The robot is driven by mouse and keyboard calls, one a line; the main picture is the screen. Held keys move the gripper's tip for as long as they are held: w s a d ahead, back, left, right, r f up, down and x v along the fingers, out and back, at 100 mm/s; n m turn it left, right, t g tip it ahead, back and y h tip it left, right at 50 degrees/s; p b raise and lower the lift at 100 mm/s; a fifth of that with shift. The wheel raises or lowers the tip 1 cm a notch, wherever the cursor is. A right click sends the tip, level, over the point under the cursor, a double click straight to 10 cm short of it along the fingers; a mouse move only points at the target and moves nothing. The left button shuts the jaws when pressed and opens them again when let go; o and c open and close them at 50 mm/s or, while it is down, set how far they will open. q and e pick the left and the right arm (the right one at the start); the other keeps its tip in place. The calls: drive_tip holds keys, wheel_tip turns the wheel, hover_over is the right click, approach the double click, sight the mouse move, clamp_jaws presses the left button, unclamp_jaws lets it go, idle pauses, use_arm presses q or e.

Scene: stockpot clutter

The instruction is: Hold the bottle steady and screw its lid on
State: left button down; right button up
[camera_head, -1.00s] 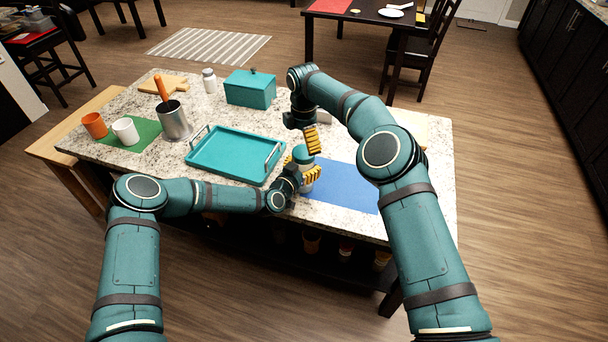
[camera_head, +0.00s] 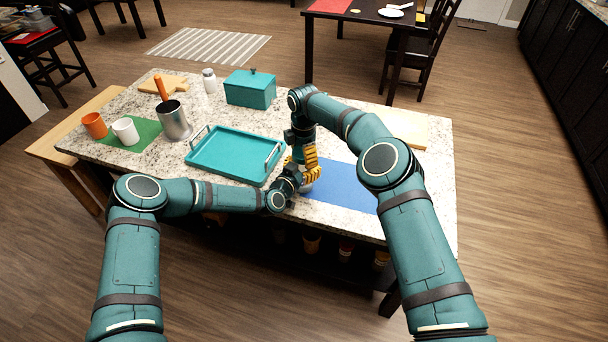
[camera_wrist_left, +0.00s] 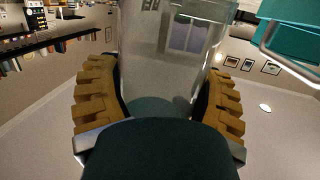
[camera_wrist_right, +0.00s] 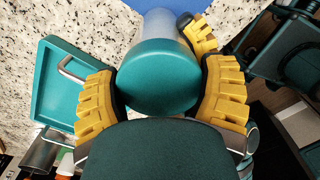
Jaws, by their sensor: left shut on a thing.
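The bottle (camera_head: 306,188) stands at the counter's front edge, mostly hidden by my grippers in the head view. In the left wrist view its pale, glossy body (camera_wrist_left: 168,45) lies between the fingers of my left gripper (camera_wrist_left: 160,92), which is shut on it from the side. The round teal lid (camera_wrist_right: 158,76) sits on top of the bottle in the right wrist view; whether it is threaded cannot be told. My right gripper (camera_wrist_right: 160,88) is above it, with its yellow fingers open on either side of the lid. The lid is hidden in the head view.
A teal tray (camera_head: 205,173) with metal handles lies just left of the bottle. A blue mat (camera_head: 345,188) to the right is clear. A teal box (camera_head: 250,90), a metal pot (camera_head: 175,122) and two cups stand farther back and left.

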drive_tip(key=shift+c, duration=0.3)
drive_tip(key=m, duration=0.3)
drive_tip(key=o, duration=1.3)
drive_tip(key=shift+c, duration=0.2)
drive_tip(key=shift+r, duration=2.25)
